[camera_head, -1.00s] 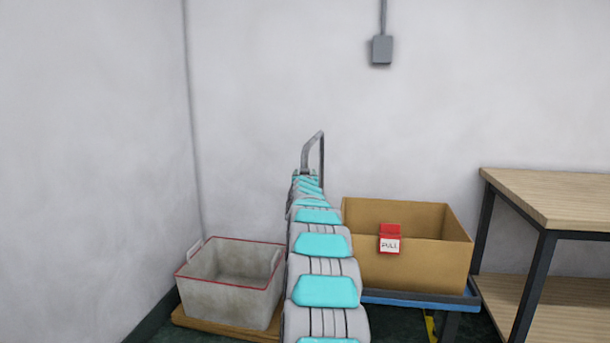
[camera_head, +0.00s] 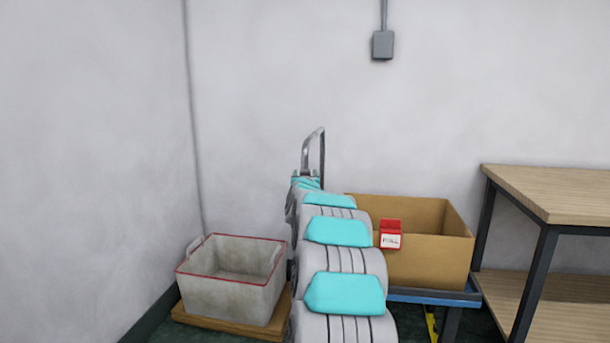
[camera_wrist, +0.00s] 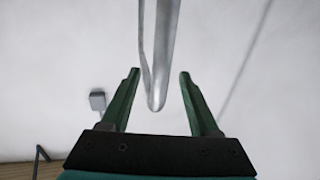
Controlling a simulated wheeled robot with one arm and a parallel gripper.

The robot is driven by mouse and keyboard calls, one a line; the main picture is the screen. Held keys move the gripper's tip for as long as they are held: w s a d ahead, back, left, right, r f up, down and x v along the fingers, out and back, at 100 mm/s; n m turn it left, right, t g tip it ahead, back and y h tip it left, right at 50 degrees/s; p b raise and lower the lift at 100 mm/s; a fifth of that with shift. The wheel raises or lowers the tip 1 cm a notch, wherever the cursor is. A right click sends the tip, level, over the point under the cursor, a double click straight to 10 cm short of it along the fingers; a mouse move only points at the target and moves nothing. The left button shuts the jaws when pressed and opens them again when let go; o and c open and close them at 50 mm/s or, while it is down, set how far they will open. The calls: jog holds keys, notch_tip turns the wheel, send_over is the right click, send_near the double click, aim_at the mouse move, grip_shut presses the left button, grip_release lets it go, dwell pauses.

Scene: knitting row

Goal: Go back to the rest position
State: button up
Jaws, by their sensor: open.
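My gripper (camera_wrist: 159,74) is open in the wrist view, with two green fingers apart. A bare grey metal handle (camera_wrist: 160,45) runs down from the top and its bent end shows between the fingers. I cannot tell whether it lies between them or beyond them. In the head view the grey handle (camera_head: 322,150) stands as an upright loop past the far end of my arm. My teal and grey arm reaches away from the camera and hides the handle's lower part. My gripper cannot be made out there.
A grey bin (camera_head: 225,294) with a red rim stands on a wooden board (camera_head: 190,319) at left. A cardboard box (camera_head: 450,262) with a red-and-white tag (camera_head: 390,235) sits on a blue cart (camera_head: 440,296). A wooden-topped table (camera_head: 560,190) is at right. Walls close the back and left.

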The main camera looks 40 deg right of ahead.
jog(key=shift+s+a, duration=0.2)
jog(key=shift+s, duration=0.05)
dwell(0.5)
